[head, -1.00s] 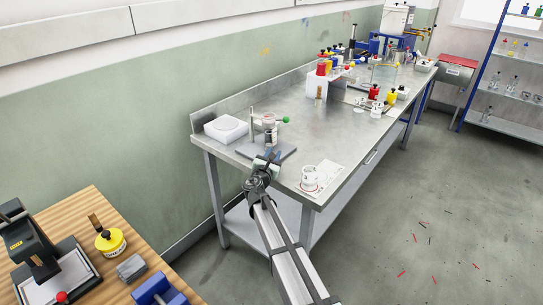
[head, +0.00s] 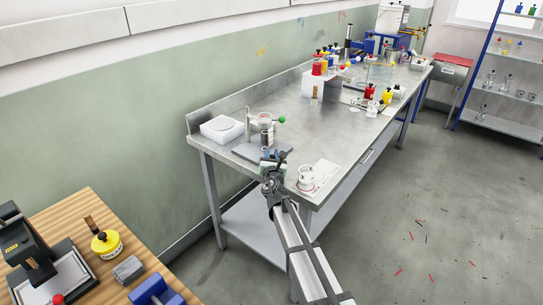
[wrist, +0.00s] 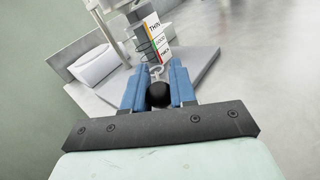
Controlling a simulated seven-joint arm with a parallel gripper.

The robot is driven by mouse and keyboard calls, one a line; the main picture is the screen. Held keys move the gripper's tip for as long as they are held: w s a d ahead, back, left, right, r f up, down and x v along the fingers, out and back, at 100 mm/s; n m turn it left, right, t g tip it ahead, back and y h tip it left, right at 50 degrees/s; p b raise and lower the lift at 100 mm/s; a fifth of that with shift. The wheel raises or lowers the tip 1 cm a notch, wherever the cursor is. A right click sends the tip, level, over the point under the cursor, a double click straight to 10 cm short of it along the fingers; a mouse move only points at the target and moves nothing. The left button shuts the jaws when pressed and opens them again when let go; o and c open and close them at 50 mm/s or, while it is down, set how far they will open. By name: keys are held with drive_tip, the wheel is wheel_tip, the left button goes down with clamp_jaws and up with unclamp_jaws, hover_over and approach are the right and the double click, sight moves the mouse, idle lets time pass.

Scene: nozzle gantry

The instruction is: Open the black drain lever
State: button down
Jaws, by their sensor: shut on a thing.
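The black drain lever's round knob (wrist: 158,95) sits between the two blue fingers of my gripper (wrist: 159,85) in the wrist view. A thin light metal piece (wrist: 157,70) shows just beyond the knob. The stand's grey base plate (wrist: 185,72) lies ahead, with a THIN/GOOD/THICK scale card (wrist: 157,38) above it. In the head view my gripper (head: 276,158) is at the front of the stand with the green knob (head: 282,120), near the bench's front edge. The lever is too small or hidden there.
A white square box (head: 222,128) is left of the stand. A white cup (head: 306,174) on a paper sheet is right of my gripper. The steel bench (head: 325,125) is clear behind the stand. Coloured bottles (head: 370,92) stand farther back.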

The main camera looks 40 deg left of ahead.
idle(0.3)
drive_tip(key=c, duration=0.9)
unclamp_jaws()
drive_tip(key=v, duration=1.3)
drive_tip(key=shift+s+d, duration=0.2)
drive_tip(key=shift+s, duration=0.05)
